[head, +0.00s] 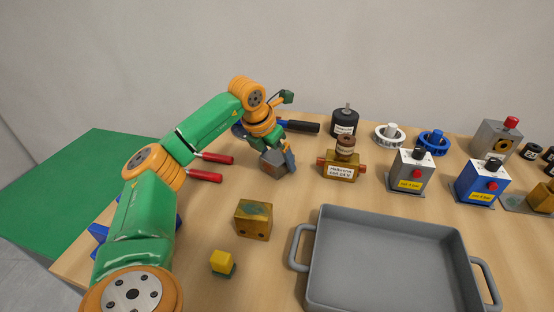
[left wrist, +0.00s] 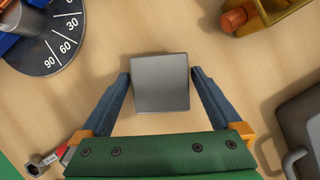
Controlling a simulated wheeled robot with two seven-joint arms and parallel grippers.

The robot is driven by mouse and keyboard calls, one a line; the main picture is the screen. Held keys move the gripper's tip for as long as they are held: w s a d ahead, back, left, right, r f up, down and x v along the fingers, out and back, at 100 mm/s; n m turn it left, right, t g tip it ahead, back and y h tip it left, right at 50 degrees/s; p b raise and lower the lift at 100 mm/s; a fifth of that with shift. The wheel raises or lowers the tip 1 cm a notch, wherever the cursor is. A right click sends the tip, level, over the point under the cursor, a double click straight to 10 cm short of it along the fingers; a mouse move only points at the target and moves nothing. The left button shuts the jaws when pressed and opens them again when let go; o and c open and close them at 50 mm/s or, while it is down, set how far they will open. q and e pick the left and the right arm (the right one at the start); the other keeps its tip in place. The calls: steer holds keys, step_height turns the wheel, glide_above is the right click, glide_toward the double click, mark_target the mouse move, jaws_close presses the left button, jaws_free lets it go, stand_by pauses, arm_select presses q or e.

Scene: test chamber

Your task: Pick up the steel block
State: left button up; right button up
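The steel block (head: 272,163) is a plain grey cube on the wooden table, below my left gripper in the head view. In the left wrist view its square top (left wrist: 160,83) lies between the two blue fingers. My left gripper (left wrist: 161,72) is open, with one fingertip close beside each side of the block. The side gaps look very narrow, and I see no clear grip. In the head view the left gripper (head: 280,158) comes down over the block, and one blue finger shows at its right side. My right gripper is not in view.
A brass valve with a label (head: 342,165) stands right of the block. A grey tray (head: 393,218) fills the front right. A brass cube (head: 253,220) and a small yellow-green block (head: 222,263) stand nearer. Several devices line the back right.

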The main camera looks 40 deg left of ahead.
arm_select(q)
steer(key=c, duration=1.4)
steer(key=shift+o, duration=0.2)
steer(key=shift+r, duration=0.15)
